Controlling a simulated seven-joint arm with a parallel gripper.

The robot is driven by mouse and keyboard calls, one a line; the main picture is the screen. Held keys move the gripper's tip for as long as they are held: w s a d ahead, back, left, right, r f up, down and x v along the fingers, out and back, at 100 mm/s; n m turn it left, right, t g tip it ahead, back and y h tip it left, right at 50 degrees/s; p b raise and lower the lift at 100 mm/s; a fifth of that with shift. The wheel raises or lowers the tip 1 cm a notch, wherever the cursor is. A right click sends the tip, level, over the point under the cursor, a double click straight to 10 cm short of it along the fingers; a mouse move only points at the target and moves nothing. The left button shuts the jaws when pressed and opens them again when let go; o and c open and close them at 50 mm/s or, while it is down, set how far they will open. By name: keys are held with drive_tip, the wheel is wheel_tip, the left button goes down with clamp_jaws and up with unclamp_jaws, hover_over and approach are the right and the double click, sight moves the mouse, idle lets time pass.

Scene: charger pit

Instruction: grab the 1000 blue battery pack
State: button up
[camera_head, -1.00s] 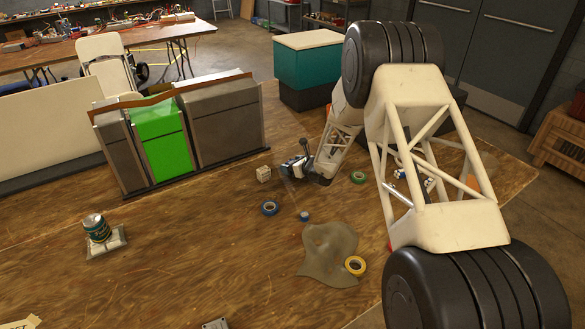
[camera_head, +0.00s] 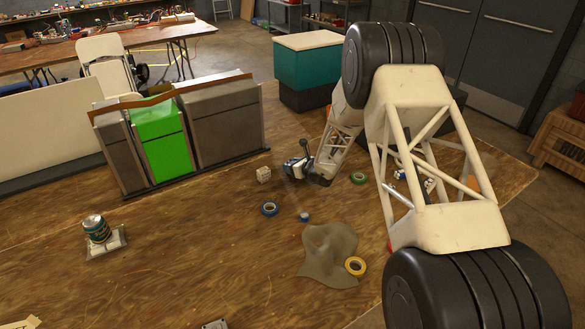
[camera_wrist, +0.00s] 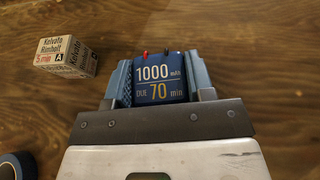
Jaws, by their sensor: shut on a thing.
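The blue battery pack (camera_wrist: 160,80) shows in the wrist view with "1000 mAh" and "DUE 70 min" printed on its face. A red and a dark stub stick up at its far edge. My gripper (camera_wrist: 160,85) is shut on the pack, with one blue finger on each side of it. In the head view my gripper (camera_head: 294,168) is small, low over the wooden table, and the pack in it is hard to make out. I cannot tell whether the pack touches the table.
A small white printed box (camera_wrist: 66,56) lies left of my gripper; the head view also shows it (camera_head: 263,174). Blue tape rolls (camera_head: 269,209), a green roll (camera_head: 358,178) and a yellow roll (camera_head: 355,266) lie nearby. Grey and green bins (camera_head: 162,140) stand behind.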

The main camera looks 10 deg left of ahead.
drive_tip(key=shift+r, duration=0.1)
drive_tip(key=shift+r, duration=0.65)
wheel_tip(320, 180, up, 2)
drive_tip(key=s+d, duration=0.2)
drive_tip(key=s, duration=0.3)
drive_tip(key=s+d+r, duration=0.1)
drive_tip(key=s+d, duration=0.1)
drive_tip(key=s, duration=0.2)
drive_tip(key=s+d, duration=0.2)
drive_tip(key=s, duration=0.3)
drive_tip(key=shift+s+d+r, duration=0.25)
drive_tip(key=shift+s, duration=0.1)
